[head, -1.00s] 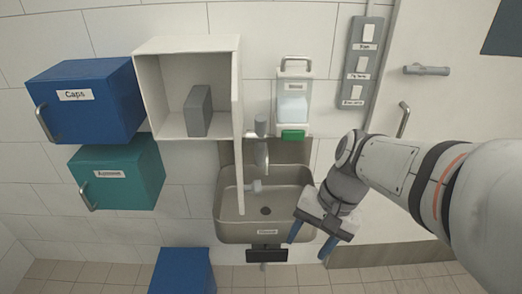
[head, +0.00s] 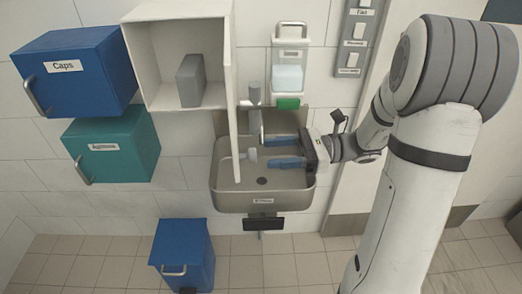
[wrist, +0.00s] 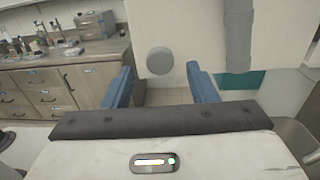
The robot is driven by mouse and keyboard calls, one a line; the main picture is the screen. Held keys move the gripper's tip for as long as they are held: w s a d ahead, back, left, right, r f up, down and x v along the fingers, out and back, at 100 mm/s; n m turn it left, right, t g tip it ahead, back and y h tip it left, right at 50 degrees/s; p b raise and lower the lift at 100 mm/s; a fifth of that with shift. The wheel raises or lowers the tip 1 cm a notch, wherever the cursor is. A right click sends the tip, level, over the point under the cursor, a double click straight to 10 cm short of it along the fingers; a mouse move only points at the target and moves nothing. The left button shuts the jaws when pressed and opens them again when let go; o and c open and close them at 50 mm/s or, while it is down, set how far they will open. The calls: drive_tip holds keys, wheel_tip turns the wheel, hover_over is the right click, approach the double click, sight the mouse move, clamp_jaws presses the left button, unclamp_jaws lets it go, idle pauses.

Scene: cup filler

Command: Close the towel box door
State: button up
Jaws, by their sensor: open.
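The white towel box (head: 141,62) is on the wall at the upper middle of the head view, with a grey block (head: 190,80) inside. Its door (head: 232,120) stands open, seen nearly edge-on at the box's right side. A round grey knob (head: 252,154) shows on the door's right-hand face. My gripper (head: 272,152) is open, right of the door above the sink, fingers pointing left at the knob. In the wrist view the knob (wrist: 160,60) sits between and beyond the open fingers (wrist: 160,88), in front of the white door panel (wrist: 195,40). It looks apart from the fingers.
A metal sink (head: 235,197) with a tap (head: 254,112) lies below my gripper. A soap dispenser (head: 289,70) hangs above. Blue (head: 80,75) and teal (head: 112,150) boxes are at left, with a blue bin (head: 182,255) below. A drawer counter (wrist: 70,80) shows in the wrist view.

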drive_tip(key=a, duration=0.4)
drive_tip(key=shift+s+a+p, duration=0.1)
drive_tip(key=shift+p, duration=0.2)
drive_tip(key=shift+c, duration=0.4)
clamp_jaws()
